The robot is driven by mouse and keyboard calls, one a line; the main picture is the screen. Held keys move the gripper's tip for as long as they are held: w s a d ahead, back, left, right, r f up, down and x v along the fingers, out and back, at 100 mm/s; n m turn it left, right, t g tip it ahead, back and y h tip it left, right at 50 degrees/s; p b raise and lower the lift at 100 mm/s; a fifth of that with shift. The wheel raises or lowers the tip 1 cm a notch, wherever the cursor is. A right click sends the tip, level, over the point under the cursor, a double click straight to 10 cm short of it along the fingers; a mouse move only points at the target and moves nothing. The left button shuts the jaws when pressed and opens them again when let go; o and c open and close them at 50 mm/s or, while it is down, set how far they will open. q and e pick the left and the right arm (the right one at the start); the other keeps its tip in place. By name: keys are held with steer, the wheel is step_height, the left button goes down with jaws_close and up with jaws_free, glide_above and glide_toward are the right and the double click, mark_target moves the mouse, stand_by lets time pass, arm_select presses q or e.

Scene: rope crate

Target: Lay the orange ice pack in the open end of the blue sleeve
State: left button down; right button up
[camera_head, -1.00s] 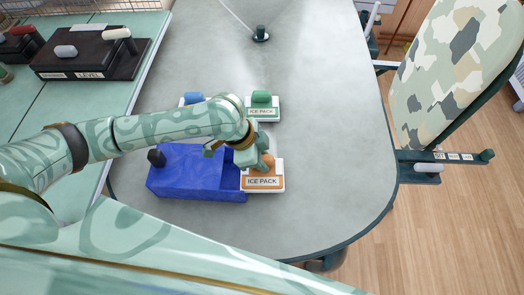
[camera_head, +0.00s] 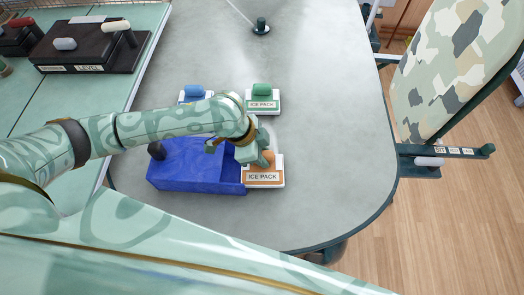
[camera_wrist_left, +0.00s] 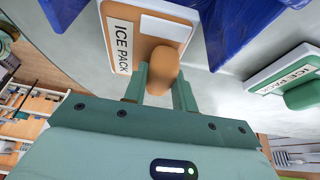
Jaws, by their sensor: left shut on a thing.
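The orange ice pack (camera_head: 263,176) is a white and orange block with an orange knob, labelled ICE PACK. It stands at the right end of the blue sleeve (camera_head: 190,180), on or just above the grey table; I cannot tell which. My left gripper (camera_head: 262,158) is shut on its knob from above. In the left wrist view the fingers (camera_wrist_left: 160,82) close around the orange knob (camera_wrist_left: 163,66), and blue sleeve (camera_wrist_left: 236,28) material shows beside the pack. The sleeve has a dark knob (camera_head: 157,150) at its far left. My right gripper is out of view.
A green ice pack (camera_head: 262,100) and a blue ice pack (camera_head: 194,93) stand behind on the grey table (camera_head: 330,130). My left arm passes over the sleeve's back edge. The table's right side is clear. A camouflage board (camera_head: 450,70) stands beyond its right edge.

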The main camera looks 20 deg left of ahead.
arm_select(q)
steer(key=shift+f, duration=0.25)
steer(key=c, duration=1)
jaws_free()
steer(key=shift+c, duration=0.2)
steer(key=p+v, duration=0.6)
steer(key=v, duration=1)
steer(key=shift+p, duration=0.4)
steer(key=shift+r, duration=0.15)
